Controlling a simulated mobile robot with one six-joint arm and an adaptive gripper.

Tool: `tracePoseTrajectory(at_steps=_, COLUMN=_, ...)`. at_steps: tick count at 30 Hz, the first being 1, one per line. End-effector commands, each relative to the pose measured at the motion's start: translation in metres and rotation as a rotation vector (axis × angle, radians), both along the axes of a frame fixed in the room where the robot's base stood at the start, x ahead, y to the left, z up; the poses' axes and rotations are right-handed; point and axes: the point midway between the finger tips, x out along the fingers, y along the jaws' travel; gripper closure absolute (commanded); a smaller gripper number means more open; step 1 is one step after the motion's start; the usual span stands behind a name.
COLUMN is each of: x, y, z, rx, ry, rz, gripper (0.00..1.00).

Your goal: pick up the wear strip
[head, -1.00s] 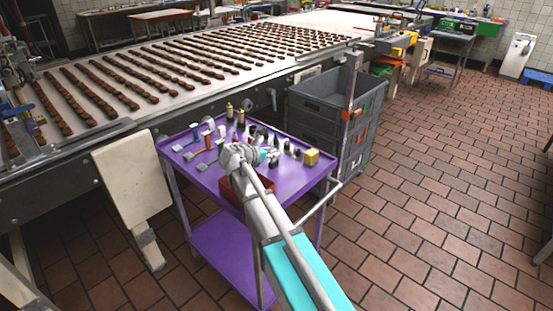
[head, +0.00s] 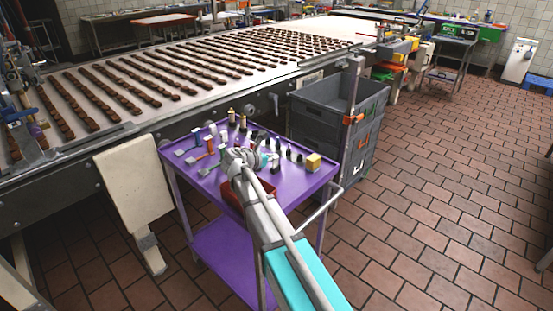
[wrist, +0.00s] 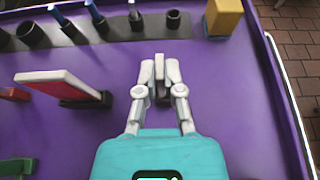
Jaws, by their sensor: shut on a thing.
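My gripper (wrist: 159,72) is over the purple cart top, its two light fingers closed around a small pale strip (wrist: 159,66), which looks like the wear strip. A dark piece shows between the fingers, just behind the strip; I cannot tell whether the strip still touches it or the cart. In the head view my gripper (head: 240,160) is above the middle of the purple cart (head: 205,198), and the strip is hidden there by the arm and wrist.
A red-and-white plate in a dark holder (wrist: 62,84) stands left of my gripper. A dark rack (wrist: 90,32) with several blue and white pieces lies beyond, with a yellow block (wrist: 223,17) at its right. Grey crates (head: 335,120) stand behind the cart.

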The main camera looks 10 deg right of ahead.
Motion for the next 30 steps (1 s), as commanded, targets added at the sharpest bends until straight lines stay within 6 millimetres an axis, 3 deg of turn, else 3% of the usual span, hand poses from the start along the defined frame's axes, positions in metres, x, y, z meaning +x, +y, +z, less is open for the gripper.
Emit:
tracePoseTrajectory(at_steps=14, x=0.000, y=0.000, z=0.035, rx=0.000, ry=0.000, rz=0.000, gripper=1.00)
tracePoseTrajectory(at_steps=30, x=-0.035, y=0.044, z=0.098, rx=-0.001, ry=0.000, rz=0.002, gripper=1.00)
